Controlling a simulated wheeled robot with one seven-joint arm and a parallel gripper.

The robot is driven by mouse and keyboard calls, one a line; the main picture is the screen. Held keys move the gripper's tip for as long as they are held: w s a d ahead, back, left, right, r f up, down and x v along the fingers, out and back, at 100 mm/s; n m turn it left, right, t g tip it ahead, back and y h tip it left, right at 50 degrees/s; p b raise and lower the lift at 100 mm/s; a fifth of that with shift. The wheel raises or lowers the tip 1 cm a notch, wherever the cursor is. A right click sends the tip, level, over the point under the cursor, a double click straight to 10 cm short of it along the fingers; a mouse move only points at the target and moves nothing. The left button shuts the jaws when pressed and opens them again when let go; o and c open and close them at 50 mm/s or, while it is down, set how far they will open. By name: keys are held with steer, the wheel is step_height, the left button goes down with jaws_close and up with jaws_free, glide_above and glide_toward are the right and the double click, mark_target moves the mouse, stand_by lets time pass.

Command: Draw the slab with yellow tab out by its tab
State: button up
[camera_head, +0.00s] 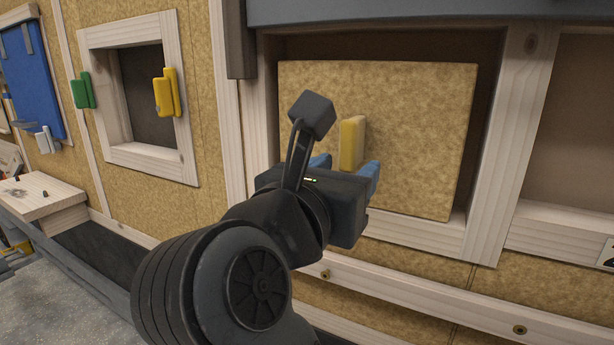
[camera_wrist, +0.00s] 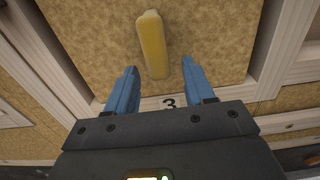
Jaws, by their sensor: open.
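The slab (camera_head: 420,120) is a square tan speckled panel set in a pale wooden frame, and its yellow tab (camera_head: 352,143) stands out from its face. In the wrist view the slab (camera_wrist: 215,45) fills the upper middle and the tab (camera_wrist: 152,45) hangs upright, its lower end close to the gap between my fingertips. My gripper (camera_head: 345,166) is open in front of the slab, with blue fingers on either side of the tab's line. It also shows in the wrist view (camera_wrist: 158,72). I cannot tell whether the fingers touch the tab. My wrist hides the slab's lower left part.
To the left is a smaller framed opening (camera_head: 185,165) with a yellow piece (camera_head: 165,93) and a green piece (camera_head: 82,91) at its sides. A wooden ledge (camera_head: 40,195) juts out at far left. A dark rail (camera_head: 400,10) runs above the slab.

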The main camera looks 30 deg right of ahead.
steer(key=shift+w+d, duration=0.4)
steer(key=shift+d, duration=0.15)
steer(key=shift+c, duration=0.5)
jaws_close()
